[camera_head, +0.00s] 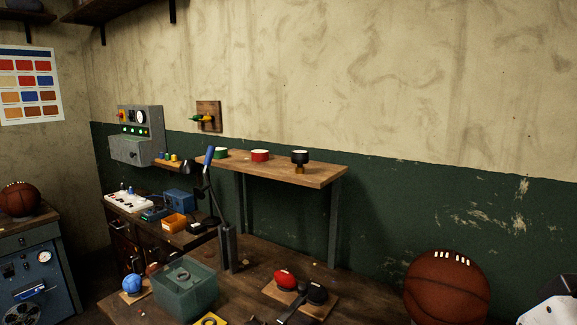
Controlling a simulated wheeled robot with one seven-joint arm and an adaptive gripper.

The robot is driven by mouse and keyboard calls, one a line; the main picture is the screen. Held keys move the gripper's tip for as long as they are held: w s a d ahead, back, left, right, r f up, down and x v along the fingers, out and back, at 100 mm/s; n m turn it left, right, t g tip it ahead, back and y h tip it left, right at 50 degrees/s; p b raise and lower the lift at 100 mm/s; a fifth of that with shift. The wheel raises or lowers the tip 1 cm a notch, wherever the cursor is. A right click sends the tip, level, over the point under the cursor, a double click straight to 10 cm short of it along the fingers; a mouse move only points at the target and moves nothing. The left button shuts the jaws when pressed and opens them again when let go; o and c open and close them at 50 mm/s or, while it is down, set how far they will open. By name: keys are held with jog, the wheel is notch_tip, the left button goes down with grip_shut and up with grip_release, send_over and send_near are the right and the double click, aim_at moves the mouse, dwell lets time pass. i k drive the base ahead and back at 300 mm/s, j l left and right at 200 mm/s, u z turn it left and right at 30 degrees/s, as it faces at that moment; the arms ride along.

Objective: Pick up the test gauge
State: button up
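I cannot tell for sure which thing is the test gauge. A black round-topped piece with a brass-coloured lower part (300,160) stands on the raised wooden shelf, at its right part. On the table below, a red rounded piece (284,279) and a black rounded piece (316,293) lie on a small wooden board. A yellow piece (210,319) is cut off by the bottom edge. My gripper is not in view; only a white part, likely of my arm, shows at the lower right corner.
A basketball (446,288) sits at the right. A green translucent bin (185,289) stands on the table, with a blue ball (132,284) left of it. The raised shelf (322,174) also holds green and red round pieces.

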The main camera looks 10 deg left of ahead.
aim_at(299, 157)
jog(key=u, duration=0.5)
jog(key=k+l+z, duration=0.1)
jog(key=z, duration=1.25)
jog(key=u, duration=1.4)
jog(key=i+j+z, duration=0.2)
jog(key=j, duration=0.5)
jog(key=i+j+z, duration=0.25)
jog(key=j, duration=0.45)
jog(key=j+z, duration=0.2)
jog(key=j, duration=0.55)
jog(key=i+j+z, duration=0.2)
jog(key=j, duration=0.6)
jog(key=i+j+z, duration=0.1)
jog(key=j, duration=0.15)
jog(key=i+j, duration=0.15)
jog(key=j+z, duration=0.05)
jog(key=j, duration=0.05)
